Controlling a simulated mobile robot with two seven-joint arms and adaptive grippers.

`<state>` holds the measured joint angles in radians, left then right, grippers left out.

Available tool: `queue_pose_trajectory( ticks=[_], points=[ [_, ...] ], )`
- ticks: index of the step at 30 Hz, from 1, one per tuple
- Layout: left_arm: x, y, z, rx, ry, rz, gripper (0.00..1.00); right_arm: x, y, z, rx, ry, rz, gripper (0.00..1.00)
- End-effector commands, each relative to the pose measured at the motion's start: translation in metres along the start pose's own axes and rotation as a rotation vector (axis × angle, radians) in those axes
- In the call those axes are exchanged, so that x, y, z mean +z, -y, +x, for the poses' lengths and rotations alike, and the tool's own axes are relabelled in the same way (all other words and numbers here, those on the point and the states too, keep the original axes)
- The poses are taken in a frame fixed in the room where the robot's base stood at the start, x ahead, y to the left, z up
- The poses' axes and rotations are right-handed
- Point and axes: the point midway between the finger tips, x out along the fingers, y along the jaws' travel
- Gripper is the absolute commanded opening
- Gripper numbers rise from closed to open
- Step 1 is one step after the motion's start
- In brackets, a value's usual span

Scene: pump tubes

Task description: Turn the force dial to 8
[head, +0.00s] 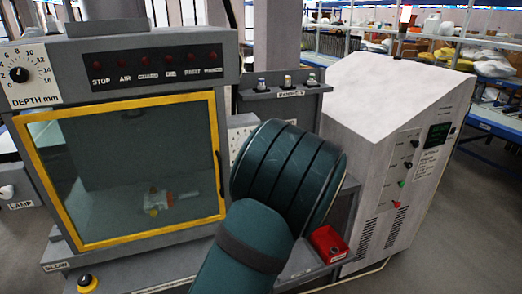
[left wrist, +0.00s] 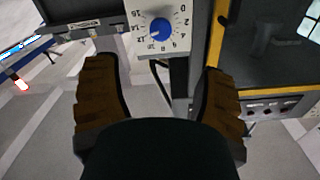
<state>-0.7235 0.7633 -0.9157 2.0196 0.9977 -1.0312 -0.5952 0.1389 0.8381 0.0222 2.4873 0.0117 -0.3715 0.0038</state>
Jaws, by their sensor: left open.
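The force dial's white plate (left wrist: 183,38) with its blue knob (left wrist: 161,28) is at the top middle of the left wrist view. Its numbers from 0 to 16 appear upside down. The knob's white mark seems to point towards the lower left of the plate, near 10 or 12; I cannot tell exactly. My left gripper (left wrist: 158,66) is open and empty, its two brown fingers apart, with the knob beyond the gap between their tips. In the head view, my teal arm hides the gripper and most of the dial; only the plate's edge (head: 243,128) shows. My right gripper is not in view.
A yellow-framed glass door (head: 220,150) is left of my arm, with a dark handle at its right edge. A depth dial (head: 19,74) with a black knob is at upper left. A grey cabinet (head: 380,130) and a red box (head: 327,243) stand right of my arm.

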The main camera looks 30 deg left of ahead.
Motion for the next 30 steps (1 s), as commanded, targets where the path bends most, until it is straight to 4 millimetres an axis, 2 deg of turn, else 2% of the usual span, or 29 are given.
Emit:
queue_pose_trajectory(
  ticks=[7, 21, 25, 30],
  points=[
    [-0.002, 0.002, 0.022, -0.008, -0.005, -0.001, 0.71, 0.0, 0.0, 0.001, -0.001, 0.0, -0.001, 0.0],
    [-0.001, 0.002, 0.11, -0.005, -0.004, 0.0, 0.71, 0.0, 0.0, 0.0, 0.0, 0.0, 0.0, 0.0],
    [-0.001, 0.002, 0.126, -0.004, -0.003, 0.0, 0.71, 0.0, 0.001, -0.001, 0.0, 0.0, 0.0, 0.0],
    [-0.001, 0.002, 0.137, -0.003, -0.003, 0.0, 0.71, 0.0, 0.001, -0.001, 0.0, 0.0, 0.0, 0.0]
  ],
)
